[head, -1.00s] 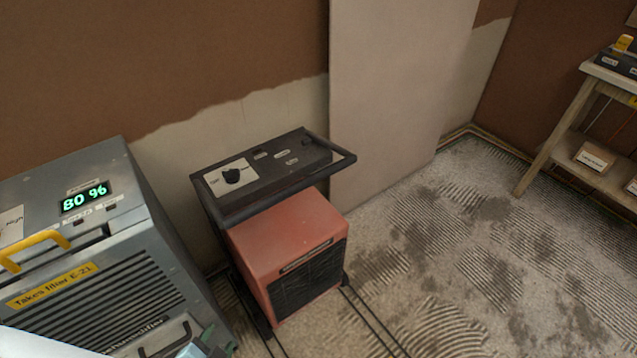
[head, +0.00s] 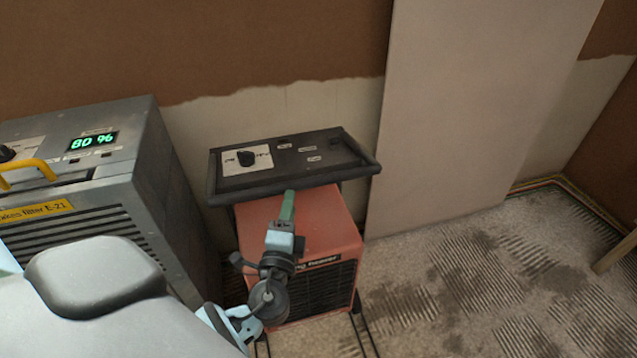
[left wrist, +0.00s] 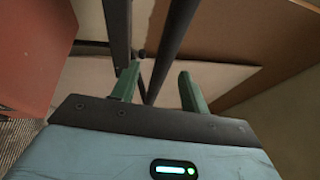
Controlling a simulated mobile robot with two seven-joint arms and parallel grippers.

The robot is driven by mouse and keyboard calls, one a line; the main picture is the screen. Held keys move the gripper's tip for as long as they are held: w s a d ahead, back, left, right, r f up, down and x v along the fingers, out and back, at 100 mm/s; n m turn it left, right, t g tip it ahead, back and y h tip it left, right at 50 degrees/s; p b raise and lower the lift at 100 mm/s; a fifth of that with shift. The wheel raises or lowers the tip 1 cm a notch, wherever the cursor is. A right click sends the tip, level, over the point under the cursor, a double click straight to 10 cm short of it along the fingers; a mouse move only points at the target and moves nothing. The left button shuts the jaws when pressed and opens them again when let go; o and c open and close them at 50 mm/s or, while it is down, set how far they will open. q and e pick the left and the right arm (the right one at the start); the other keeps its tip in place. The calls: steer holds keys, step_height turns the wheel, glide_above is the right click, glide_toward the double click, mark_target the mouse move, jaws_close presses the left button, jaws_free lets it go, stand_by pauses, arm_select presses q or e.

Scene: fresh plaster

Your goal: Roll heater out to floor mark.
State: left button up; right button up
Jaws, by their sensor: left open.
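The heater (head: 325,225) is a red box with a dark front grille, standing on the floor by the wall. Its dark handle frame (head: 372,172) surrounds a black control panel with a knob (head: 246,158). My left gripper (head: 288,198) is in front of the heater, its green fingers near the handle's front bar. In the left wrist view the fingers (left wrist: 158,88) are apart, and dark bars (left wrist: 172,50) of the frame show between and beyond them. I cannot tell whether they touch. My left arm hides part of the heater's front. No floor mark is visible. My right gripper is out of view.
A grey dehumidifier (head: 165,190) reading 80 % stands close left of the heater. A pale board (head: 465,110) leans on the wall at right.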

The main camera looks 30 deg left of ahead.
arm_select(q)
steer(key=p+x, duration=0.1)
steer(key=x, duration=0.7)
steer(key=shift+r, duration=0.35)
jaws_close()
